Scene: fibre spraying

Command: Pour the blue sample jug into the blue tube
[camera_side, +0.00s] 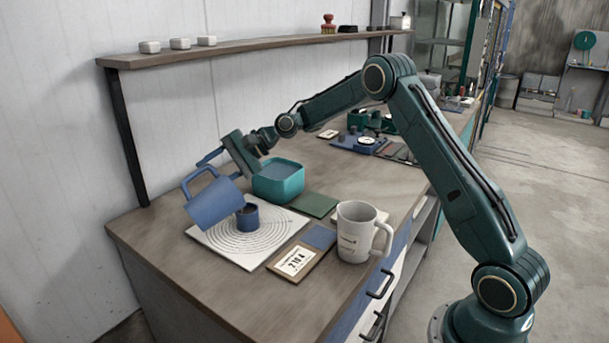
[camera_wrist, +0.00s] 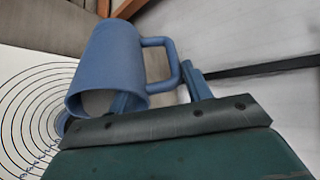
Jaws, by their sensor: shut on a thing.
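The blue sample jug (camera_side: 212,204) is tilted in the side view, its mouth end low and toward the blue tube (camera_side: 248,218). The tube is a short, dark-blue open cylinder standing on a white plate with concentric rings (camera_side: 220,243). The jug's lower edge overlaps the tube's rim in the picture; I cannot tell whether they touch. My gripper (camera_side: 222,167) is shut on the jug, above and behind it. In the wrist view, the jug (camera_wrist: 103,60) shows its handle toward my gripper (camera_wrist: 160,95); the exact grip is partly hidden. No stream is visible.
A teal square container (camera_side: 279,184) stands close behind the plate, beside my gripper. A white mug (camera_side: 355,236) stands at the right. A label card (camera_side: 294,262), a blue pad (camera_side: 320,237) and a green pad (camera_side: 314,205) lie near the plate. The table's front left is clear.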

